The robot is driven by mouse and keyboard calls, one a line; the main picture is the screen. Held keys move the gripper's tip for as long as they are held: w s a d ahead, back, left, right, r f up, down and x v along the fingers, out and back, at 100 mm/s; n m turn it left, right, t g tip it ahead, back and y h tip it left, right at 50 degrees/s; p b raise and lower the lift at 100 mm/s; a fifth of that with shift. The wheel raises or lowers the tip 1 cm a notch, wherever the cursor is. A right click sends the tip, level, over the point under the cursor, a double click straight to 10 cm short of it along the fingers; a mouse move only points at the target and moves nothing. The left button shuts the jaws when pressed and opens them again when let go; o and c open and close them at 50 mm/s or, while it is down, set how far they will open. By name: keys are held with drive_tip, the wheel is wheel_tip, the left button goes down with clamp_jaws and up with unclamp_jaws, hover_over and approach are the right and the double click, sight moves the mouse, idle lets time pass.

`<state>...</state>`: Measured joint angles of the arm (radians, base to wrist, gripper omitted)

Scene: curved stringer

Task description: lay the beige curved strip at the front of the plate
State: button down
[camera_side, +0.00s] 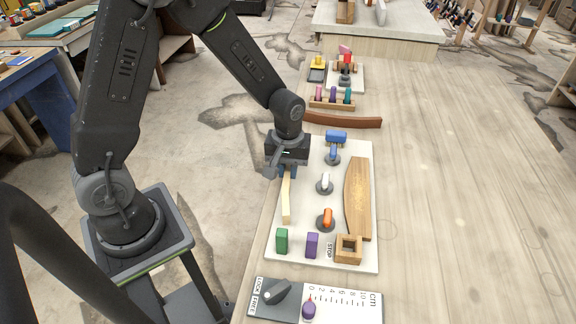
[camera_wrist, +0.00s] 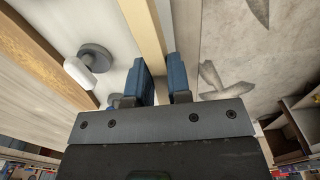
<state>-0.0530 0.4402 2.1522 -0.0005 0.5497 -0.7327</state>
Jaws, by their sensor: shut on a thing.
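The beige curved strip (camera_side: 286,204) is over the left edge of the white plate (camera_side: 305,190) in the side view, running lengthwise along it. My gripper (camera_side: 287,172) is shut on its far end. In the wrist view the strip (camera_wrist: 143,28) passes between the blue fingers of my gripper (camera_wrist: 163,78). I cannot tell whether the strip touches the plate. A wide brown curved board (camera_side: 357,200) lies along the plate's right side. Between them stand a blue-handled clamp (camera_side: 333,153), a white one (camera_side: 324,183) and an orange one (camera_side: 326,219).
A blue block (camera_side: 337,136) is at the plate's far end. A green block (camera_side: 282,241), a purple block (camera_side: 312,245) and a square wooden box (camera_side: 348,249) are at its near end. A lever panel (camera_side: 270,292) lies nearer. A reddish-brown curved strip (camera_side: 342,121) lies beyond the plate. The table's right is clear.

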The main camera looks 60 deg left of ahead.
sight(288, 170)
drive_tip(key=shift+f, duration=1.1)
drive_tip(key=c, duration=1)
unclamp_jaws()
wheel_tip(288, 170, up, 14)
drive_tip(key=shift+f, duration=0.1)
drive_tip(key=s+r+m+t, duration=0.2)
drive_tip(key=s+r+m, duration=0.1)
drive_tip(key=s, duration=0.2)
drive_tip(key=s+d+r+m+t, duration=0.1)
drive_tip(key=s+r+m, duration=0.2)
drive_tip(key=s+r, duration=0.1)
drive_tip(key=s+d+r+m+t, duration=0.1)
drive_tip(key=s+r+m+t, duration=0.1)
drive_tip(key=s, duration=0.4)
drive_tip(key=shift+s+r+m+t, duration=0.1)
drive_tip(key=shift+r+m+t, duration=0.3)
drive_tip(key=shift+r, duration=0.55)
